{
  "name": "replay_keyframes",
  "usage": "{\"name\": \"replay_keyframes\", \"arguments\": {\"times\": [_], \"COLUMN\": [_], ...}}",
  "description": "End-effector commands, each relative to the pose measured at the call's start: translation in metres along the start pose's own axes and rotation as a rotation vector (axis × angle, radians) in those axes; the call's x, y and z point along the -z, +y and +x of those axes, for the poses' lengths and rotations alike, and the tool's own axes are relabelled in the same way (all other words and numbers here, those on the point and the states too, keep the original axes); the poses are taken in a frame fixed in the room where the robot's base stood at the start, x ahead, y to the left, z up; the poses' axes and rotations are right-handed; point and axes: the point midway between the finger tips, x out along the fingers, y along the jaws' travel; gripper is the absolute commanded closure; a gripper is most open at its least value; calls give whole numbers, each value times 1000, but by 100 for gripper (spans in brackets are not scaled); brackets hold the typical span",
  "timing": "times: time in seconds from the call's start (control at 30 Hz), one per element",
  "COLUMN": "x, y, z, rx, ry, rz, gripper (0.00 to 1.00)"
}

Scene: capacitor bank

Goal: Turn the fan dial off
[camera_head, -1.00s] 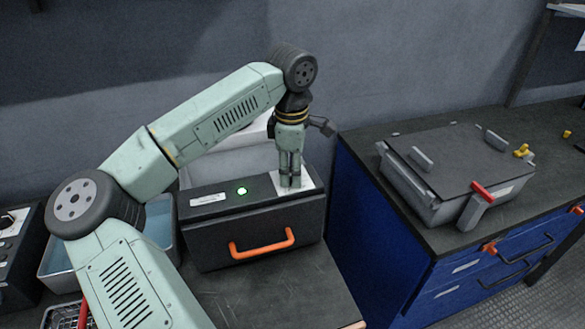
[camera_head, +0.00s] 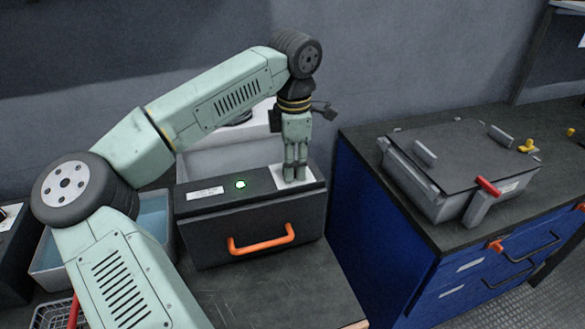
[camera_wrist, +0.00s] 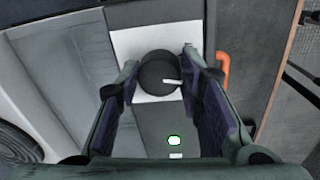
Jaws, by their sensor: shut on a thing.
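The fan dial (camera_wrist: 156,74) is a round black knob on a white plate (camera_wrist: 125,45) in the wrist view. Its white pointer mark points right in that view, towards the orange handle side. My gripper (camera_wrist: 160,68) has a finger on each side of the dial and is shut on it. In the head view my gripper (camera_head: 295,178) points straight down onto the box top, and its fingers hide the dial. The black box (camera_head: 215,238) carries the dial and a lit green light (camera_head: 240,184), which also shows in the wrist view (camera_wrist: 174,141).
The box has an orange front handle (camera_head: 262,243). A pale tub (camera_head: 205,160) stands behind it and a blue tray (camera_head: 155,222) to its left. A lidded grey case (camera_head: 455,165) with a red lever lies on the right-hand bench. The bench before the box is clear.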

Motion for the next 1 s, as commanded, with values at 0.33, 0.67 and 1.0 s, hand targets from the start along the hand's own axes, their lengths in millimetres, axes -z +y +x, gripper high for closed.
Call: {"name": "replay_keyframes", "arguments": {"times": [0.33, 0.67, 1.0], "x": [-1, -1, -1], "y": [1, 2, 2], "z": [2, 1, 0], "rx": [-2, -1, 0], "ry": [22, 36, 43], "rz": [-328, -581, -717], "gripper": [94, 94, 94]}}
